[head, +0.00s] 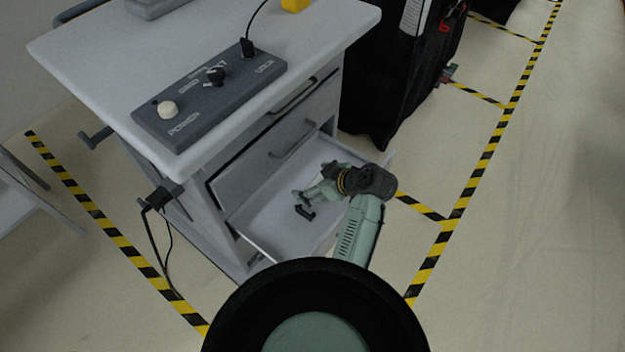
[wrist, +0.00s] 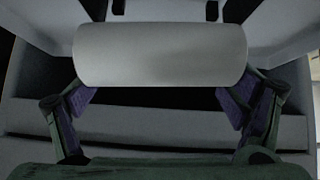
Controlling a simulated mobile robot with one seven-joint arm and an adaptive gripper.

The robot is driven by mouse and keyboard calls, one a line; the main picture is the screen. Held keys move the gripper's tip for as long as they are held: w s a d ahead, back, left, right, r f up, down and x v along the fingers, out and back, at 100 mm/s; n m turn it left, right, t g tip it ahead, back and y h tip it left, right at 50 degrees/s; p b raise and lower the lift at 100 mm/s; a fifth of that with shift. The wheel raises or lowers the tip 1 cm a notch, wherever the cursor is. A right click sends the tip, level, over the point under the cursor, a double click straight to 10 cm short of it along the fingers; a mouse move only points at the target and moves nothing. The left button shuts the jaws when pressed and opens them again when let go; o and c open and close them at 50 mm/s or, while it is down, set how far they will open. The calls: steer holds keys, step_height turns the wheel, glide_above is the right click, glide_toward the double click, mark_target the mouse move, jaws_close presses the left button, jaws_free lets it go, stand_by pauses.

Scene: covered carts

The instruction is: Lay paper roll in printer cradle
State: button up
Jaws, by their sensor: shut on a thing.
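The paper roll (wrist: 160,55) is a plain white cylinder lying crosswise in the wrist view. My gripper (wrist: 160,105) has one purple-padded finger towards each end of it and is shut on it. In the head view my gripper (head: 305,202) reaches down into the open lower drawer (head: 262,222) of the cart. The roll cannot be made out there against the pale drawer. I cannot identify a printer cradle in either view.
The white cart (head: 110,55) carries a grey control panel (head: 208,92) with knobs and a plugged cable. Closed drawers sit above the open one. A black covered cart (head: 395,75) stands behind. Striped floor tape (head: 480,165) crosses open floor at right.

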steer(key=f, duration=0.3)
steer(key=shift+s+d+f+g, duration=0.2)
steer(key=shift+s+f+g, duration=0.1)
steer(key=shift+s+f, duration=0.1)
steer(key=o, duration=1)
steer(key=shift+d, duration=0.1)
steer(key=shift+t, duration=0.4)
steer(key=s+d+r, duration=0.1)
steer(key=d+r, duration=0.1)
steer(key=r, duration=0.2)
steer(key=s+d+r, duration=0.2)
steer(key=r, duration=0.2)
steer(key=s+d+r, duration=0.1)
steer(key=d+r, duration=0.1)
steer(key=r, duration=0.2)
steer(key=shift+s+d, duration=0.25)
steer(key=shift+s, duration=0.05)
